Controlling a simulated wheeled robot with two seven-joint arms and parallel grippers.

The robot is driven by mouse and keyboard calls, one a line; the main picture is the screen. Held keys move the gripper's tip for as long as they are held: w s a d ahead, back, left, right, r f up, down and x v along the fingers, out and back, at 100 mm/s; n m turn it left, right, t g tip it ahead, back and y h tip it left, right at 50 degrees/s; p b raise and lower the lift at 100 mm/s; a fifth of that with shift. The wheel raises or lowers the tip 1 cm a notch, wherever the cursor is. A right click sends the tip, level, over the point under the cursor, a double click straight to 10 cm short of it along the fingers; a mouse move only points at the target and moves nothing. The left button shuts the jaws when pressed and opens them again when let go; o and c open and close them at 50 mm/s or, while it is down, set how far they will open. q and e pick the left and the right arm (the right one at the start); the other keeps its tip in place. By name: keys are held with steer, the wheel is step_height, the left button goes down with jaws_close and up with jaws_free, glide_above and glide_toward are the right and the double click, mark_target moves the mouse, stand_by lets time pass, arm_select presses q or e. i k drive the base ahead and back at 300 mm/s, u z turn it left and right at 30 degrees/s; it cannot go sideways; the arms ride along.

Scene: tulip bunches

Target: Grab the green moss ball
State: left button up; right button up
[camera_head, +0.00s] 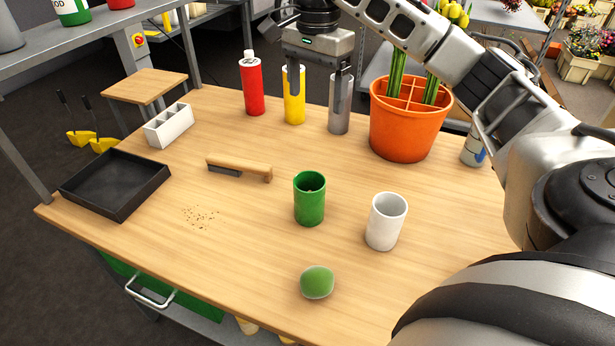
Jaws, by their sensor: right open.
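The green moss ball (317,282) rests on the wooden table (250,240) near its front edge, with nothing touching it. My right gripper (318,88) is at the back of the table, its arm coming in from the right. Its jaws are open and point down, with nothing seen between them. One finger is in front of the yellow bottle (294,112) and the other overlaps the grey cylinder (339,112); I cannot tell whether they touch. The gripper is far behind the moss ball. My left gripper is not in view.
A green cup (309,203) and a white cup (385,222) stand behind the ball. An orange divided pot (407,130) with stems, a red bottle (251,85), a brush (240,168), a black tray (115,184) and a white holder (168,126) stand farther off. Crumbs (201,216) lie left.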

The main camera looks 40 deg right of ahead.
mark_target(316, 282)
steer(key=k, duration=1)
